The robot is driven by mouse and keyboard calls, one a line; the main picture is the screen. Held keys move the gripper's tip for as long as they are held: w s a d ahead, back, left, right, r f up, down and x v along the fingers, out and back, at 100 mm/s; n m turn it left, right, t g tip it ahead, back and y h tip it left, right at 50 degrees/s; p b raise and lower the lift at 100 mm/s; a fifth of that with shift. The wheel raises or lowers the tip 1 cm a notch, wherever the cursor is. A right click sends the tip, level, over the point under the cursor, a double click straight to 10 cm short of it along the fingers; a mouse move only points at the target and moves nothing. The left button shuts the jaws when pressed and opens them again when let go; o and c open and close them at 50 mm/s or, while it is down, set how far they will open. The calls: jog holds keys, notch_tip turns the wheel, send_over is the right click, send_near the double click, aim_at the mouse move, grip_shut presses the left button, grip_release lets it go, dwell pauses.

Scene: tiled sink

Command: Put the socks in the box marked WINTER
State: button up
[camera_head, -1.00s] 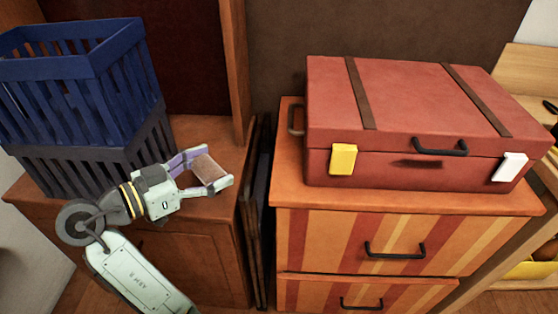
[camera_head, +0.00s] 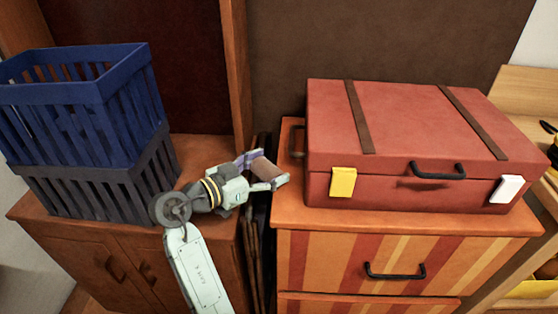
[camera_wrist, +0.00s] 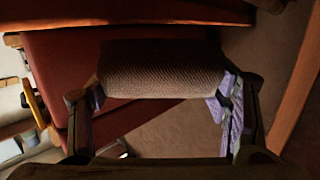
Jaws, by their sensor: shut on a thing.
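My gripper (camera_head: 265,171) is shut on a rolled, brown, ribbed bundle that looks like the socks (camera_head: 266,169). It holds the bundle in the air in front of the gap between the left cabinet and the striped drawers. In the wrist view the socks (camera_wrist: 163,68) lie crosswise between the two fingers (camera_wrist: 160,100). A box marked WINTER cannot be made out; no lettering is readable on the containers. An open blue slatted crate (camera_head: 125,112) sits on a dark grey slatted crate (camera_head: 90,193), left of my gripper.
A closed red suitcase (camera_head: 420,120) with a yellow tag (camera_head: 343,182) and a white tag (camera_head: 503,189) lies on the striped drawer unit (camera_head: 340,255), right of my gripper. The left cabinet top (camera_head: 200,150) is bare beside the crates. Dark flat panels stand in the gap.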

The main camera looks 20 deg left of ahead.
jog(key=x, duration=0.1)
jog(key=p+x, duration=0.1)
jog(key=x, duration=0.1)
jog(key=shift+w+d+r, duration=0.3)
jog(key=shift+w, duration=0.05)
jog(key=shift+s+a+f+p, duration=0.1)
jog(key=shift+f+p, duration=0.15)
jog(key=shift+p, duration=0.3)
jog(key=shift+f, duration=0.15)
jog(key=shift+f+b, duration=0.2)
jog(key=shift+b, duration=0.15)
jog(key=o, duration=1.1)
jog(key=shift+r, duration=0.1)
